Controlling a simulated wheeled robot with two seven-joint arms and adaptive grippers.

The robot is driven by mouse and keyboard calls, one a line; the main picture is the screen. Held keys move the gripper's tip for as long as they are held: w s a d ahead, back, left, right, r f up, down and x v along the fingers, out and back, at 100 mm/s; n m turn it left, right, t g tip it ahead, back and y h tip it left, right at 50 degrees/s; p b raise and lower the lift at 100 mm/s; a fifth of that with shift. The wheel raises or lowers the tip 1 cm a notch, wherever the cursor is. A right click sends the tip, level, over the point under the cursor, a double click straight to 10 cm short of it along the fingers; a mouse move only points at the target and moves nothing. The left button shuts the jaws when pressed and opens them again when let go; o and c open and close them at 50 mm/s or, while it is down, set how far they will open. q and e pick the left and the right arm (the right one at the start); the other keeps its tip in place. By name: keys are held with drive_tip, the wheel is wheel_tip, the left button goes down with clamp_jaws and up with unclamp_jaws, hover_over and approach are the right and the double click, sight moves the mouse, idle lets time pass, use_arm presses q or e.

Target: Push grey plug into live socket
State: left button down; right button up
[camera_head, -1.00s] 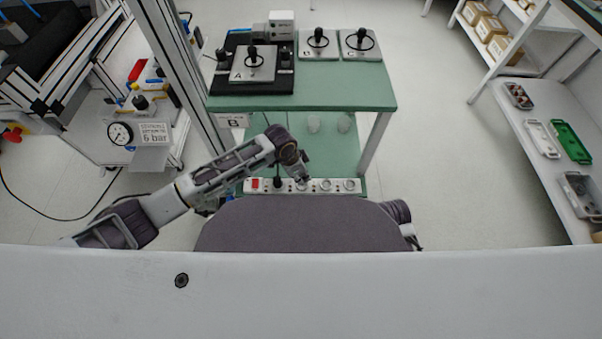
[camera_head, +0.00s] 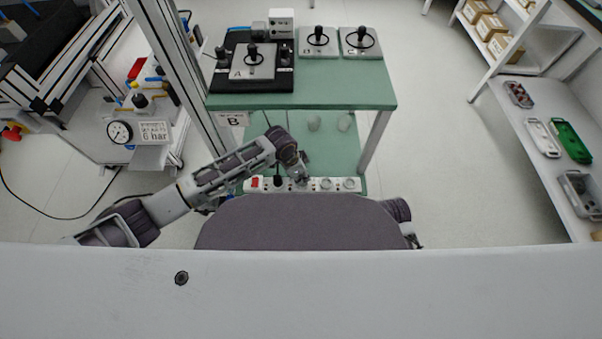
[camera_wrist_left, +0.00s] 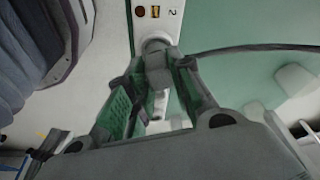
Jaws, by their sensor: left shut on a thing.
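The white power strip (camera_head: 337,186) lies on the green lower shelf in the head view, with a red switch (camera_head: 255,183) at its left end. A black plug (camera_head: 277,181) sits in its left socket. My left gripper (camera_head: 303,180) is low over the strip, right of that plug. In the left wrist view the left gripper (camera_wrist_left: 160,68) is shut on the grey plug (camera_wrist_left: 156,60). The plug's end meets a round socket (camera_wrist_left: 154,43) on the strip beside the mark "2". How deep it sits is hidden.
A green table (camera_head: 340,95) stands above the shelf, bearing a black base (camera_head: 230,85) and joystick panels (camera_head: 318,43). A dark cable (camera_wrist_left: 255,47) runs right in the wrist view. A side bench (camera_head: 535,110) with trays stands right, with clear floor between.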

use_arm(q)
drive_tip(key=shift+f, duration=0.8)
idle(1.1)
drive_tip(key=c, duration=1.2)
unclamp_jaws()
drive_tip(key=shift+o, duration=0.2)
drive_tip(key=shift+r, duration=0.2)
drive_tip(key=v, duration=1.1)
drive_tip(key=shift+r, duration=0.3)
